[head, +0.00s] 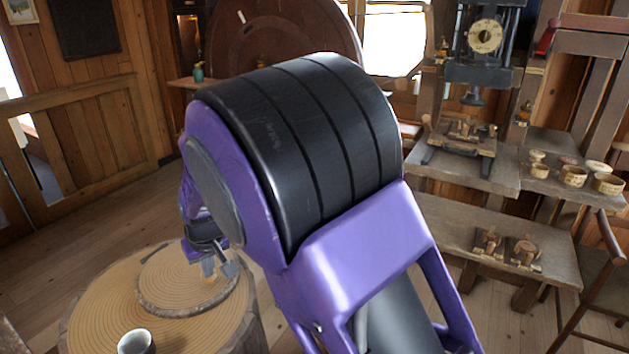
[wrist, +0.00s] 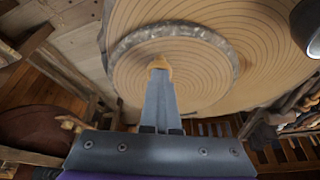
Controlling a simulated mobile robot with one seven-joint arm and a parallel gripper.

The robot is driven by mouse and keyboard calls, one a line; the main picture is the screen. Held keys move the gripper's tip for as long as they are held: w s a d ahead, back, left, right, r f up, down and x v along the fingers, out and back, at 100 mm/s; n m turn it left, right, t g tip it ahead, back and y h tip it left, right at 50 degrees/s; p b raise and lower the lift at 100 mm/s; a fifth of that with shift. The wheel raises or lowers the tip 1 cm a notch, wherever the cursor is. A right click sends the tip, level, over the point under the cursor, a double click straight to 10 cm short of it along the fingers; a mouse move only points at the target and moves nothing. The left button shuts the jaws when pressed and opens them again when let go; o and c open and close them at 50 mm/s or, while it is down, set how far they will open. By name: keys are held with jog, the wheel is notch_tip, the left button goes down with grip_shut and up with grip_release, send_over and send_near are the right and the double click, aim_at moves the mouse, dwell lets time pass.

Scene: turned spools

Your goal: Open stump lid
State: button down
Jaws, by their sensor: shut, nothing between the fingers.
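The stump (head: 95,310) stands at the lower left in the head view, with a ringed wooden top. Its lid (head: 165,285) is a round wood slice with a bark rim, lying flat on the top. The lid also fills the upper middle of the wrist view (wrist: 205,75). A small tan knob (wrist: 161,62) shows at the lid, right at my fingertips. My gripper (head: 213,268) is over the lid, pointing down. Its fingers (wrist: 160,78) are shut together with nothing between them. Whether the tips touch the knob is unclear.
A light cup (head: 136,342) stands on the stump top near the front; a dark-rimmed one shows at the wrist view's upper right (wrist: 308,25). My arm hides much of the head view's middle. Benches with wooden bowls (head: 572,176) stand at the right. Floor at left is clear.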

jog(key=shift+s+f, duration=0.15)
jog(key=shift+f, duration=0.3)
jog(key=c, duration=1.4)
grip_release()
jog(key=shift+o, duration=1.1)
jog(key=shift+w+a+r, duration=0.1)
jog(key=shift+w+r, duration=0.15)
jog(key=shift+r, duration=0.15)
jog(key=shift+o, duration=1.3)
jog(key=o, duration=0.5)
jog(key=shift+r+p, duration=0.4)
jog(key=shift+r, duration=0.05)
jog(key=shift+c, duration=0.2)
jog(key=shift+d+r+p, duration=0.25)
jog(key=shift+r+p, duration=0.15)
jog(key=shift+r, duration=0.3)
jog(key=p+v, duration=0.5)
jog(key=v, duration=1.2)
jog(key=shift+s+r, duration=0.35)
